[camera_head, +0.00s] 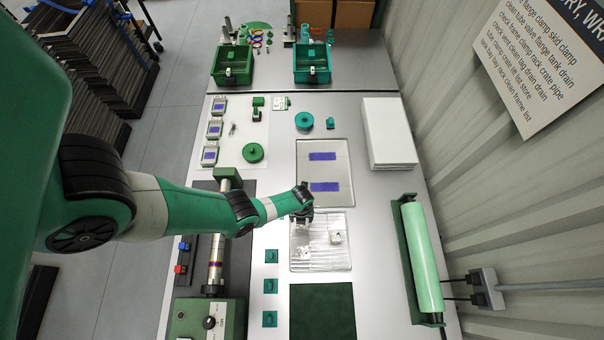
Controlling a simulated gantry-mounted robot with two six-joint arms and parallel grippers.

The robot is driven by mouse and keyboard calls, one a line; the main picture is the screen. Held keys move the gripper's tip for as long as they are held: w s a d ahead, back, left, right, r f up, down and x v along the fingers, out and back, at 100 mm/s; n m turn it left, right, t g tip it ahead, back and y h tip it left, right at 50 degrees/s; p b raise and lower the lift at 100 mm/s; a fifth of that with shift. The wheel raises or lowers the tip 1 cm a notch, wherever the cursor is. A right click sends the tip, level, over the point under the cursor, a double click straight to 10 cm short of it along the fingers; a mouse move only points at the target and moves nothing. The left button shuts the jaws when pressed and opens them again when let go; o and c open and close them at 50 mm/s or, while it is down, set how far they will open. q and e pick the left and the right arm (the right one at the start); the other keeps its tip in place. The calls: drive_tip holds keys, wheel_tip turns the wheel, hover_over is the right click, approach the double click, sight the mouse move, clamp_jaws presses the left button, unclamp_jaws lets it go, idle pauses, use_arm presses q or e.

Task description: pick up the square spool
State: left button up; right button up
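My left arm reaches in from the left, and its gripper (304,214) hangs over the upper left edge of a clear ribbed tray (325,262). The fingers are small and dark, and I cannot tell whether they are open or shut. Two small whitish squarish pieces lie on the tray, one at the right (337,237) and one lower left (305,252). Either could be the square spool, but they are too small to tell. The gripper is above and left of them, apart from both in the picture. My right gripper is not in view.
A silver tray (343,157) with purple patches lies beyond the gripper. A dark green mat (322,312) is nearer. A pale green roller (421,258) stands right, a metal bar machine (216,262) left. White sheets (388,135) and two green bins (233,65) (312,64) are farther back.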

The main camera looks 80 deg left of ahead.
use_arm(q)
wheel_tip(320, 180, down, 5)
drive_tip(key=b, duration=0.4)
drive_tip(key=shift+f, duration=0.1)
drive_tip(key=f+b, duration=0.4)
drive_tip(key=f, duration=0.1)
drive_tip(key=shift+w+a+f, duration=0.1)
drive_tip(key=shift+w+a, duration=0.05)
drive_tip(key=shift+a, duration=0.2)
clamp_jaws()
drive_tip(key=shift+r, duration=0.25)
